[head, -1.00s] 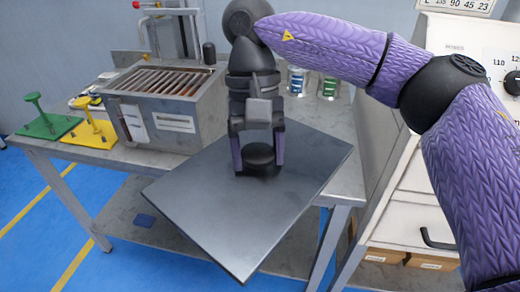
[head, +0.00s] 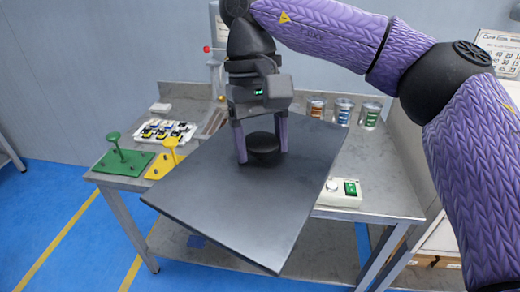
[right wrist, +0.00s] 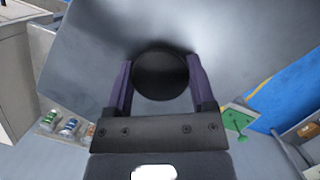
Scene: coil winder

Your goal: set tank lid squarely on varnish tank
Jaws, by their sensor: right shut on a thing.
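The tank lid (head: 235,210) is a large flat dark grey plate with a round black knob (head: 263,148). My right gripper (head: 263,157) is shut on the knob and holds the lid in the air, turned at an angle to the table edges. The right wrist view shows the two fingers (right wrist: 160,62) on either side of the knob, and the lid (right wrist: 225,35) beyond. The varnish tank (head: 211,121) is almost wholly hidden behind the lid and gripper; only a small piece shows at the left. I cannot judge the gap between them. My left gripper is out of view.
On the grey table (head: 390,180), a green stand (head: 124,160) and a yellow stand (head: 167,158) are at the left, near a white tray of small parts (head: 165,131). Several cans (head: 343,110) stand behind the lid. A control box (head: 341,190) sits at the right.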

